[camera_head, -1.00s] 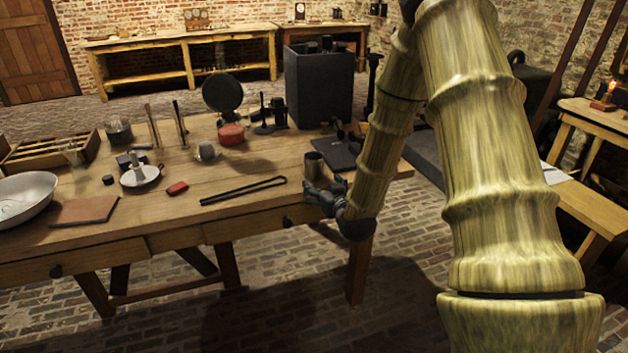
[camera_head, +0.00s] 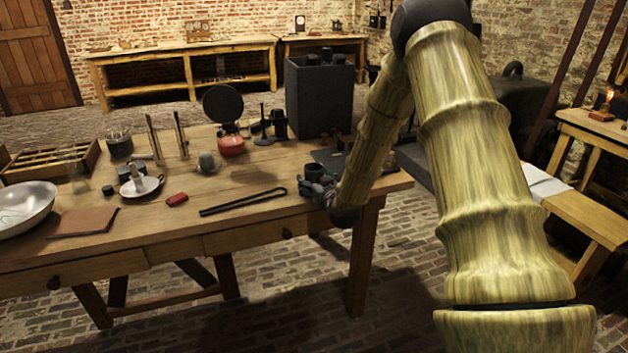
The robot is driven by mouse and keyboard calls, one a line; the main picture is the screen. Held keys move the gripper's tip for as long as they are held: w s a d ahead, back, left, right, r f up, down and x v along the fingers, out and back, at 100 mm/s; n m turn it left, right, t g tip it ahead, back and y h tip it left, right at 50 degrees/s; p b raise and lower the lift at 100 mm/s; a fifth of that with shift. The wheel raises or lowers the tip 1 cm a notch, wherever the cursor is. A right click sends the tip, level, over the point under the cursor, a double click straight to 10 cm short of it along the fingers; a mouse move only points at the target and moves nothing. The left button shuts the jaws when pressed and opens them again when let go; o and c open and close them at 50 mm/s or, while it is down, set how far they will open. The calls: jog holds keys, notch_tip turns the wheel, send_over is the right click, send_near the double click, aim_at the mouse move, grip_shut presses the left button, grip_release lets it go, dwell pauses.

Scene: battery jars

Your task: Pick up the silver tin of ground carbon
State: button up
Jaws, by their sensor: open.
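A small grey metal cylinder, which looks like the silver tin (camera_head: 314,171), stands at the right end of the wooden table. My gripper (camera_head: 314,187) is open at the near side of the tin, low over the tabletop. The fingers hide the tin's lower part. I cannot tell whether they touch it or are around it.
Black tongs (camera_head: 243,202) lie left of my gripper on the table (camera_head: 180,222). A dark flat slab (camera_head: 330,160) lies behind the tin. A tall black box (camera_head: 318,98), a red pot (camera_head: 231,146) and a grey cup-like object (camera_head: 207,163) stand further back.

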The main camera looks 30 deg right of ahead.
jog(key=shift+w+d, duration=0.1)
jog(key=shift+w, duration=0.55)
jog(key=shift+c, duration=0.2)
jog(key=c, duration=1.1)
